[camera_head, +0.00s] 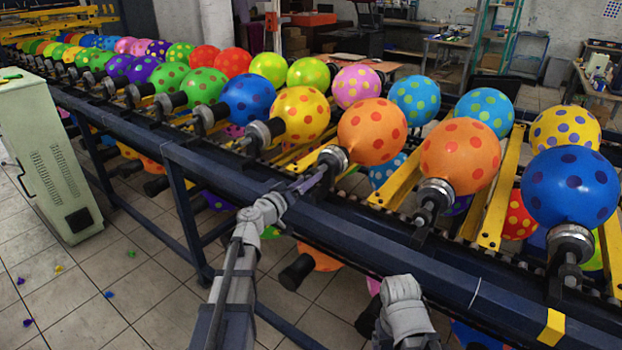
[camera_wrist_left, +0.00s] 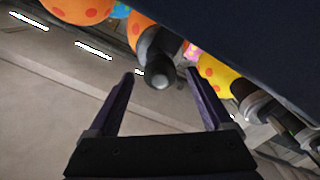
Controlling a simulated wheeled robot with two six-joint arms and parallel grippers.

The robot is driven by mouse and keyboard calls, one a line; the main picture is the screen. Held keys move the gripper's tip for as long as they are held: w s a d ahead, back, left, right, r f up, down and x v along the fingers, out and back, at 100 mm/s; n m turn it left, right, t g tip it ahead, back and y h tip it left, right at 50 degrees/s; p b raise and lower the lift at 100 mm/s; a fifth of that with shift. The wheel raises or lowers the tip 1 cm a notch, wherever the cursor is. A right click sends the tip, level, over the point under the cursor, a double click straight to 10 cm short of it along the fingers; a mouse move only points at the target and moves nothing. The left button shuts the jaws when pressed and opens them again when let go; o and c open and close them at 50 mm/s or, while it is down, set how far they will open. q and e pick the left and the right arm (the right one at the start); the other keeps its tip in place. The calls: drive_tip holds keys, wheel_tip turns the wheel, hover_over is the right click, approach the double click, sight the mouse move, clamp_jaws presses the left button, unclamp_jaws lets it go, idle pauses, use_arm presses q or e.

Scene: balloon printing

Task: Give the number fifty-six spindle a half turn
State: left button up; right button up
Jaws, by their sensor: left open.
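My left gripper (camera_head: 322,166) is in front of the spindle (camera_head: 334,158) that carries an orange balloon with red dots (camera_head: 372,131). In the left wrist view the two dark fingers of my left gripper (camera_wrist_left: 159,76) are spread apart. The grey end of a spindle (camera_wrist_left: 161,77) shows between their tips, with a gap on each side; I cannot tell how deep it sits between them. No number is readable on any spindle, so I cannot confirm which is fifty-six. My right arm shows at the bottom, but its gripper is not seen.
A spindle with another orange balloon (camera_head: 460,156) is to the right, and one with a yellow balloon (camera_head: 301,114) to the left. The dark rail (camera_head: 420,262) runs below the spindles. More balloons hang under it. A pale cabinet (camera_head: 50,160) stands at left.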

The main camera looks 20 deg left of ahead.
use_arm(q)
drive_tip(key=v, duration=0.4)
drive_tip(key=shift+s+a, duration=0.1)
drive_tip(key=shift+s, duration=0.2)
drive_tip(key=shift+w, duration=0.1)
approach(329, 164)
drive_tip(key=w, duration=0.1)
drive_tip(key=w+f, duration=0.1)
drive_tip(key=shift+w, duration=0.4)
drive_tip(key=shift+s, duration=0.15)
